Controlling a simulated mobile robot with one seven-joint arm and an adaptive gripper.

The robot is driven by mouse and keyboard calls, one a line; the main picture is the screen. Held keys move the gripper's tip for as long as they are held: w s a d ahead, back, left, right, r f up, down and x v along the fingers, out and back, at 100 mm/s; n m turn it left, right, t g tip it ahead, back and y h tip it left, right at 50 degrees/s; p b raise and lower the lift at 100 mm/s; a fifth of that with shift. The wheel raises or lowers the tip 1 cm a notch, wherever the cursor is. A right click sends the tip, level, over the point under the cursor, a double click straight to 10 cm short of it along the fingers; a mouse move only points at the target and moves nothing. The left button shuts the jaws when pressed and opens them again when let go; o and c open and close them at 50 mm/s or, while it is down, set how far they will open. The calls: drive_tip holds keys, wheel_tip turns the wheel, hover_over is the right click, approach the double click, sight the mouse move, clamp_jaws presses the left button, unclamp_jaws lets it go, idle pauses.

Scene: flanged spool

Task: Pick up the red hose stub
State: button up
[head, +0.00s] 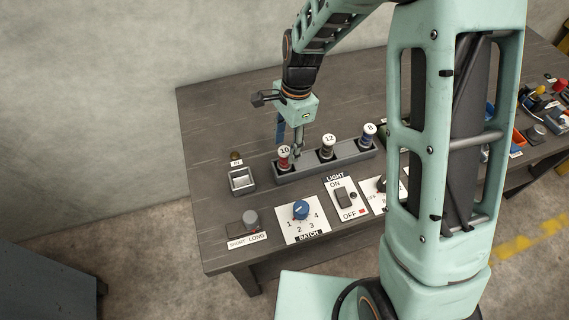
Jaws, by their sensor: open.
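The red hose stub (284,163), with a white top marked 10, stands upright at the left end of a long grey rack (311,169). My gripper (289,145) points down over that end of the rack, its fingers apart close to the red stub's top. I cannot tell whether a finger touches the stub. Nothing shows between the fingers apart from the stub's top. The stub's lower end is hidden in the rack.
A brown stub (327,150) marked 12 and a blue stub (369,138) marked 8 share the rack. The blue BATCH knob (301,209), the LIGHT switch (344,198) and a SHORT/LONG knob (250,219) stand in front. The table (225,110) is bare behind.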

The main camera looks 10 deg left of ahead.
sight(285, 162)
drive_tip(key=f, duration=0.4)
drive_tip(key=shift+s+a+f, duration=0.15)
drive_tip(key=shift+s+a, duration=0.05)
drive_tip(key=shift+s, duration=0.2)
clamp_jaws()
